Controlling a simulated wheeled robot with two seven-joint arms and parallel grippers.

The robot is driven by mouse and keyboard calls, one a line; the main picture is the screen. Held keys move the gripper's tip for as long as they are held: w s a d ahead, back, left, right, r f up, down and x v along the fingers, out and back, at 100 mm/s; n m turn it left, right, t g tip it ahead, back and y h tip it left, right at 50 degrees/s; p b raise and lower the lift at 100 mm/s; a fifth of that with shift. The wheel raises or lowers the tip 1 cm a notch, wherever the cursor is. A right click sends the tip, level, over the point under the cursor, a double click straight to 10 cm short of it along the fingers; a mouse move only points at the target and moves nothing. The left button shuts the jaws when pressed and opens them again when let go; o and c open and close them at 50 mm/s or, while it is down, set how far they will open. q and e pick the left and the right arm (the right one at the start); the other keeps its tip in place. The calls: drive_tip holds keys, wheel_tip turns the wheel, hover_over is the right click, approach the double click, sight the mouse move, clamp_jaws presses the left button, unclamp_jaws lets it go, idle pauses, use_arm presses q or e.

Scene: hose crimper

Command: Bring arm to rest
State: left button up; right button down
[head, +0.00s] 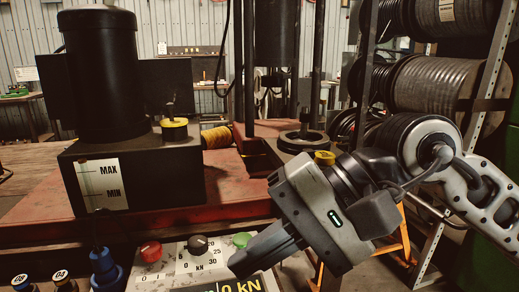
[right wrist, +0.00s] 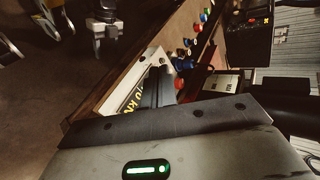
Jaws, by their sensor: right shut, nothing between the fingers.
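My right arm comes in from the right in the head view. Its gripper (head: 242,264) points down and left, over the right side of the control panel (head: 170,270). The fingers are together with nothing between them. In the right wrist view the shut fingers (right wrist: 153,88) show in front of the panel's yellow "kN" display (right wrist: 130,103). I cannot tell whether the fingertips touch the panel.
A black pump tank (head: 140,185) with MAX and MIN marks stands behind the panel on a red bench (head: 240,195). The panel has a red knob (head: 151,251), a black knob (head: 197,244) and a green knob (head: 242,240). Hose reels (head: 435,82) fill a rack at right.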

drive_tip(key=s+a+r+m+g+y, duration=0.2)
drive_tip(key=s+a+m+g+y, duration=0.15)
drive_tip(key=m+y, duration=0.25)
drive_tip(key=w+d+f+n+t+h, duration=0.1)
drive_tip(key=w+d+f+n+t, duration=0.25)
drive_tip(key=n+t, duration=0.55)
drive_tip(key=w+d+f+n+t, duration=0.3)
drive_tip(key=w+n+t, duration=0.25)
drive_tip(key=n, duration=0.65)
drive_tip(key=w+d+f+n+t+h, duration=0.1)
drive_tip(key=w+d+f+n+t, duration=0.2)
drive_tip(key=n+t, duration=0.6)
drive_tip(key=s+d+f+m+g+h, duration=0.1)
drive_tip(key=d+f+m+g+h, duration=0.15)
drive_tip(key=f+m+h, duration=0.4)
drive_tip(key=s+d+f+m+g+h, duration=0.1)
drive_tip(key=d+f+m+h, duration=0.2)
drive_tip(key=f+m, duration=0.6)
drive_tip(key=s+d+f+m+g+h, duration=0.1)
drive_tip(key=s+f+m+g, duration=0.1)
drive_tip(key=s+f, duration=0.3)
drive_tip(key=s+d+f+m+g+h, duration=0.1)
drive_tip(key=s+f+m+g, duration=0.2)
drive_tip(key=f, duration=0.6)
drive_tip(key=shift+s+d+f, duration=0.15)
drive_tip(key=shift+s+d, duration=0.05)
drive_tip(key=shift+s, duration=0.7)
